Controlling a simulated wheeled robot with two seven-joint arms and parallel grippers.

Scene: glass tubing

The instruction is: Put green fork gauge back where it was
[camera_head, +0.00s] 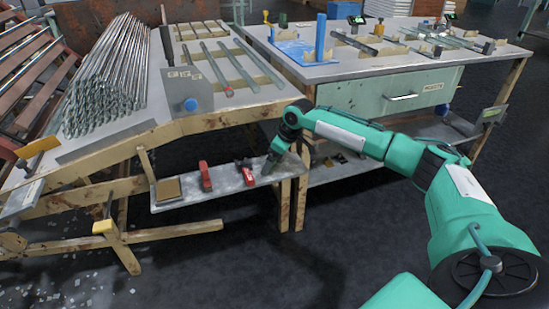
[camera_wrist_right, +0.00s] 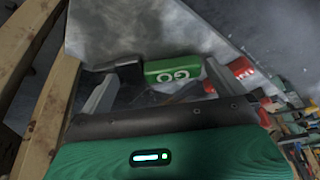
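The green fork gauge (camera_wrist_right: 175,70), with a white "GO" label and a dark end, shows in the right wrist view just beyond and between the fingertips, over the grey shelf. I cannot tell whether it touches the fingers or rests on the shelf. My right gripper (camera_head: 271,166) is low at the right end of the front shelf (camera_head: 222,185). In the wrist view its fingers (camera_wrist_right: 160,80) stand wide apart. In the head view I cannot make out the gauge at the dark gripper. My left gripper is not in view.
Two red gauges (camera_head: 205,175) (camera_head: 247,173) and a brown block (camera_head: 168,188) lie on the shelf left of my right gripper. The bench above carries a bundle of tubes (camera_head: 108,75). A second bench (camera_head: 385,65) stands at the right.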

